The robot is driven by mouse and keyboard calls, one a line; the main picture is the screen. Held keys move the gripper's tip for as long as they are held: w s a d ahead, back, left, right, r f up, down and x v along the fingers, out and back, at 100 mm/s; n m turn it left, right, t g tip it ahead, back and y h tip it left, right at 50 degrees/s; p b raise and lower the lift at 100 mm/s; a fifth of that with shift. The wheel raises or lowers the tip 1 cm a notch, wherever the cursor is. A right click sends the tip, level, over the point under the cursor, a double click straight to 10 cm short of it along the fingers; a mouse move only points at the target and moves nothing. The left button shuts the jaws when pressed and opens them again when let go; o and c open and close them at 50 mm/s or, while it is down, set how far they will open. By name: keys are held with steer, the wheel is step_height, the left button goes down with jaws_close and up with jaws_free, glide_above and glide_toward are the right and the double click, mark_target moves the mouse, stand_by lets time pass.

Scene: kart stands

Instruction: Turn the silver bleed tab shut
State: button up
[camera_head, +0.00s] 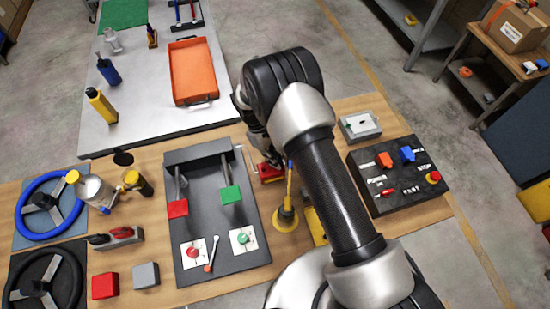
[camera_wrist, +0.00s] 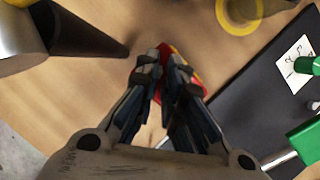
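My gripper (camera_head: 266,158) points down at a small red part (camera_head: 270,173) on the wooden bench, right of the dark tray with rods. In the wrist view my gripper (camera_wrist: 163,64) has its two fingers close together, with a narrow dark gap between the tips. The red part, with a yellow edge (camera_wrist: 190,62), shows just behind and beside the tips. I cannot make out the silver bleed tab; the fingers cover much of the red part. Whether the fingers touch or hold anything is not clear.
The dark tray (camera_head: 245,258) has red and green blocks. A yellow disc stand (camera_head: 285,219) is near my gripper. A black switch panel (camera_head: 405,199) and a grey box (camera_head: 372,133) lie to the right. Bottles and steering wheels are at the left.

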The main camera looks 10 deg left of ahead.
jaws_close()
steer(key=shift+w+f+m+b, duration=0.15)
steer(key=shift+m+b, duration=0.35)
steer(key=shift+b, duration=0.1)
steer(key=shift+m+g+y+b, duration=0.4)
steer(key=shift+m+b, duration=0.35)
steer(key=shift+m, duration=0.25)
steer(key=shift+r, duration=0.2)
steer(key=shift+o, duration=0.7)
jaws_free()
steer(key=v, duration=1.2)
